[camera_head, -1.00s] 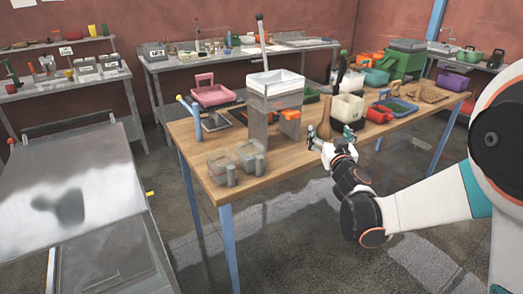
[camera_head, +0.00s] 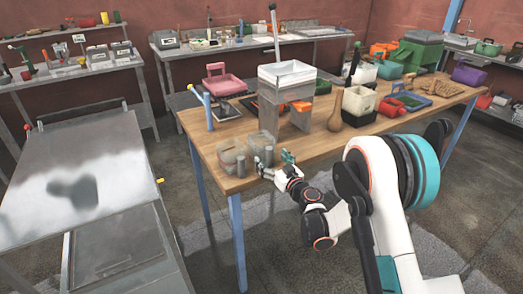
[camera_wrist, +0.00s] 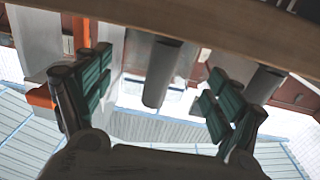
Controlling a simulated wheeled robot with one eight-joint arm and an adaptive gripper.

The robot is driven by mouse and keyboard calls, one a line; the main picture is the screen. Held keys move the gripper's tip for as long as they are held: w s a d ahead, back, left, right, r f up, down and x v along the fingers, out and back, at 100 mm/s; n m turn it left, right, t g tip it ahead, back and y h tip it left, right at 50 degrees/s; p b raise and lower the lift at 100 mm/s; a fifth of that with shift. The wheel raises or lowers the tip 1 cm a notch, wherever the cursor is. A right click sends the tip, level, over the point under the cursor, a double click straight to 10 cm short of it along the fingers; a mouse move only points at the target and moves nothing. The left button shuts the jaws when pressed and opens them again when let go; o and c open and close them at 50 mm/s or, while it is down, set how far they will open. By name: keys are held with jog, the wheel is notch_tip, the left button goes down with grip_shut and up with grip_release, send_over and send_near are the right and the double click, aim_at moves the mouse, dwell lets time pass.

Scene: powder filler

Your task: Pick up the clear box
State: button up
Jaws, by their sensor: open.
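Two clear, see-through boxes stand side by side on the near left end of the wooden table, the left one (camera_head: 229,154) and the right one (camera_head: 261,142). A short grey cylinder stands at the front of each, the left cylinder (camera_head: 241,166) and the right cylinder (camera_head: 268,156). My gripper (camera_head: 273,160) is open and empty at the table's front edge, close in front of the right box. In the wrist view, my gripper's green-padded fingers (camera_wrist: 157,92) are spread wide, with a grey cylinder (camera_wrist: 162,75) beyond the gap. The clear boxes are hard to make out there.
The powder filler (camera_head: 288,75), with its white hopper, stands behind the boxes. A brown vase-like object (camera_head: 335,110) and a cream container (camera_head: 359,104) stand to its right. A steel bench (camera_head: 110,165) is at the left.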

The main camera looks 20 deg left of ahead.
aim_at(261, 147)
jog(key=x, duration=0.3)
jog(key=b+x, duration=0.1)
jog(key=x, duration=0.2)
jog(key=b+x, duration=0.1)
jog(key=x, duration=0.2)
jog(key=shift+r, duration=0.25)
jog(key=shift+d, duration=0.1)
jog(key=c, duration=0.9)
